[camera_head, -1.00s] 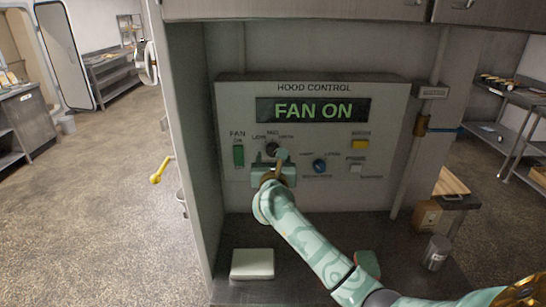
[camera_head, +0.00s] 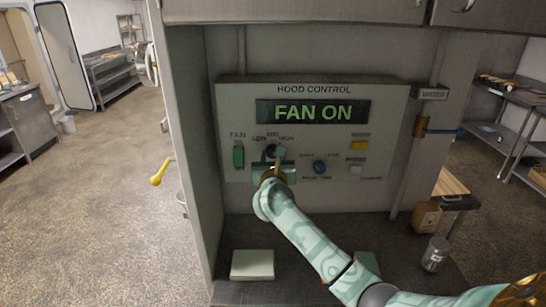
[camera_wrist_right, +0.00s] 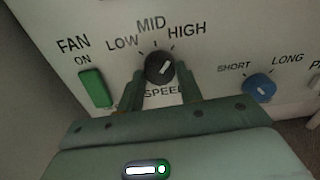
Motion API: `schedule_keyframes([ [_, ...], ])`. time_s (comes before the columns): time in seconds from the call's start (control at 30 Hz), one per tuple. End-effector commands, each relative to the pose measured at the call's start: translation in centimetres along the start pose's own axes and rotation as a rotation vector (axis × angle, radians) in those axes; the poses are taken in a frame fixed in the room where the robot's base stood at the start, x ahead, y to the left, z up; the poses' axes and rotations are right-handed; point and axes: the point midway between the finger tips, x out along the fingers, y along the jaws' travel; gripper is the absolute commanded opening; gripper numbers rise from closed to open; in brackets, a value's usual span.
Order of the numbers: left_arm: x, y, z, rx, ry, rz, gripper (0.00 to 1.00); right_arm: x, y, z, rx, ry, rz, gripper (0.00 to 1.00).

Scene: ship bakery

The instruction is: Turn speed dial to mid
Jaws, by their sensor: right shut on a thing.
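The speed dial is a black round knob (camera_wrist_right: 160,68) with a white pointer mark, on the hood control panel (camera_head: 390,100). In the wrist view its mark leans up and right, toward HIGH rather than LOW. The LOW, MID and HIGH labels arc above it. My right gripper (camera_wrist_right: 161,78) has one finger on each side of the knob and is shut on it. In the head view the right gripper (camera_head: 272,160) partly hides the dial. My left gripper is not in view.
The display (camera_head: 313,111) reads FAN ON. A green fan switch (camera_wrist_right: 95,88) is left of the dial, a blue knob (camera_wrist_right: 260,87) right of it. A yellow button (camera_head: 360,145) is farther right. A pale block (camera_head: 252,264) and a metal can (camera_head: 435,253) stand on the counter below.

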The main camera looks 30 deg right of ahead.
Motion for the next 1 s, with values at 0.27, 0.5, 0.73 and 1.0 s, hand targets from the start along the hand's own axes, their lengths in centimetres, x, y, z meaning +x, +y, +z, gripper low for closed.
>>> schedule_keyframes([
  [0.27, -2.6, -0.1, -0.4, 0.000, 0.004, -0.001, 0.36, -0.1, 0.0, 0.4, -0.181, 0.003, 0.001, 0.13],
  [0.5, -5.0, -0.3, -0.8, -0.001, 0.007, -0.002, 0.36, -0.1, -0.1, 0.4, -0.388, 0.004, 0.001, 0.13],
  [0.73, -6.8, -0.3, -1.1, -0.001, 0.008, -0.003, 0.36, -0.1, -0.1, 0.2, -0.559, 0.004, 0.002, 0.13],
  [1.0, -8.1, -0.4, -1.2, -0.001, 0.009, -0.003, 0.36, -0.1, -0.1, 0.1, -0.688, 0.004, 0.002, 0.13],
])
